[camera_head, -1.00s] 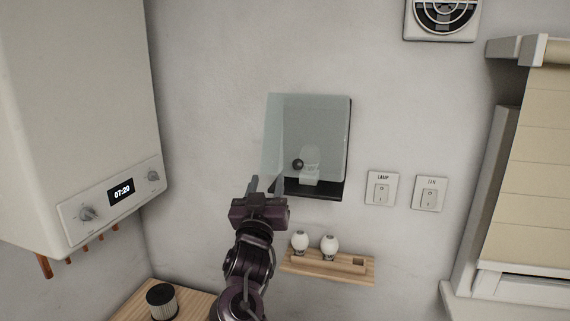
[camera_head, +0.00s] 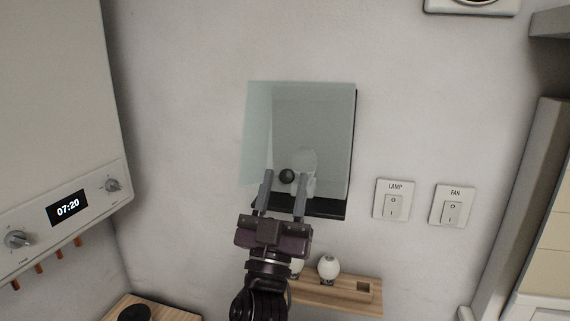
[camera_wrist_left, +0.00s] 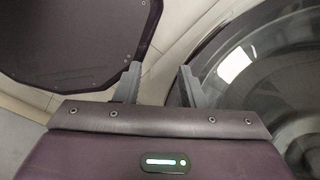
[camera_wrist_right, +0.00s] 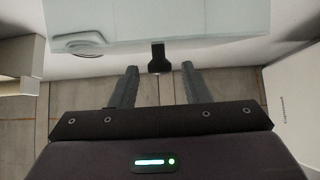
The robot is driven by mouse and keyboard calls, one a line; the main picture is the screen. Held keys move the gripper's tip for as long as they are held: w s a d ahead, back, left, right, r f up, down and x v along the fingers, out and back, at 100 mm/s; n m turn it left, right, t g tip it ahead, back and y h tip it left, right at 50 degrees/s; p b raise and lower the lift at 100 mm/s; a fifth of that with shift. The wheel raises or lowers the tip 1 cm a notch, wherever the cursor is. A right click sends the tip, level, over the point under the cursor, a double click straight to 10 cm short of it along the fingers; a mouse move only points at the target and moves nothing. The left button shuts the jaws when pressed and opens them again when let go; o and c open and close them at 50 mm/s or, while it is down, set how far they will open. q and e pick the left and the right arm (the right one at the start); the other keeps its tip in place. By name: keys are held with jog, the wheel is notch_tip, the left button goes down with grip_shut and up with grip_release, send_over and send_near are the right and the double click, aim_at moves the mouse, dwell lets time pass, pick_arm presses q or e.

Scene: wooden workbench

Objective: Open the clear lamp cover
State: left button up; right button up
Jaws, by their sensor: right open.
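The clear lamp cover (camera_head: 312,120) is a pale, see-through box on a black base on the wall. A black knob (camera_head: 286,176) sits low on its front, and a white bulb shows faintly behind it. My right gripper (camera_head: 284,181) is open just in front of the knob. In the right wrist view the knob (camera_wrist_right: 158,60) lies centred just beyond the fingertips of my right gripper (camera_wrist_right: 159,76), with the cover (camera_wrist_right: 170,20) above it; contact cannot be told. My left gripper (camera_wrist_left: 158,74) is open and empty, seen only in its wrist view.
A wooden shelf (camera_head: 335,293) with white bulbs (camera_head: 328,267) is below the cover. The lamp switch (camera_head: 394,200) and fan switch (camera_head: 453,206) are to the right. A boiler (camera_head: 60,110) stands at left.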

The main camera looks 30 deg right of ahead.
aim_at(301, 139)
jog(key=shift+x, duration=0.85)
jog(key=shift+w+d+r+p, duration=0.15)
jog(key=shift+d+p, duration=0.05)
jog(key=shift+p, duration=0.1)
jog(key=shift+d+r, duration=0.1)
jog(key=shift+w, duration=0.1)
jog(key=c, duration=0.7)
grip_shut()
pick_arm(q)
jog(key=shift+w+d+r, duration=0.55)
jog(key=shift+w+r, duration=0.1)
